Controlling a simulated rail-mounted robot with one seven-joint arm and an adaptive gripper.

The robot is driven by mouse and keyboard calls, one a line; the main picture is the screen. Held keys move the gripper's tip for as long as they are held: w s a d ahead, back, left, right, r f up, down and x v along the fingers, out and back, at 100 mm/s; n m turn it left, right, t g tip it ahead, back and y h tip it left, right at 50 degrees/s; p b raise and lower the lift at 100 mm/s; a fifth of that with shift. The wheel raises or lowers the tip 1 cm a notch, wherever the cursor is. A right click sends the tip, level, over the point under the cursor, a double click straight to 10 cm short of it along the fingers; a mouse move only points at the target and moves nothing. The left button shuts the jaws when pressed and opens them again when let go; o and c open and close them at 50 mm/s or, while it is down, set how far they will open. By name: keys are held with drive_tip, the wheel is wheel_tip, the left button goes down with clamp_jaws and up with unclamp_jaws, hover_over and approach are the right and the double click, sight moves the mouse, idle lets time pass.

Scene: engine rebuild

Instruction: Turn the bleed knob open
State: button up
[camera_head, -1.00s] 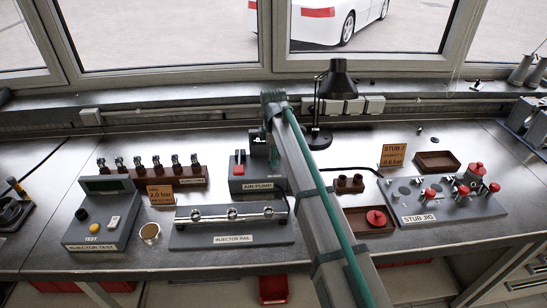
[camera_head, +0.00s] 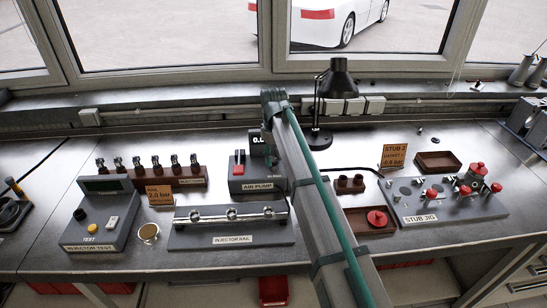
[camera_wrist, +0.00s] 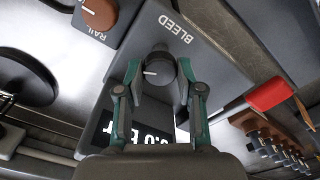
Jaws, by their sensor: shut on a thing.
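The bleed knob (camera_wrist: 158,70) is a round black knob with a white pointer line, beside the BLEED lettering on the grey air pump unit. In the wrist view its pointer lies toward the left. My gripper (camera_wrist: 160,76) has a finger on each side of the knob and is shut on it. The pump's black display (camera_wrist: 132,136) shows white digits, partly covered by my gripper. In the head view the air pump (camera_head: 250,185) stands at the middle back of the bench; my arm hides the knob there.
An orange-brown RAIL knob (camera_wrist: 98,12) is near the bleed knob. The injector rail (camera_head: 232,232) is in front, the injector test box (camera_head: 98,225) at left, the stub jig (camera_head: 445,203) at right. A black lamp (camera_head: 336,80) stands behind my arm.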

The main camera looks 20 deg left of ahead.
sight(274, 159)
drive_tip(key=m, duration=0.5)
idle(0.5)
drive_tip(key=o, duration=1.2)
drive_tip(key=shift+c, duration=0.2)
drive_tip(key=shift+r, duration=0.1)
wheel_tip(274, 159, up, 12)
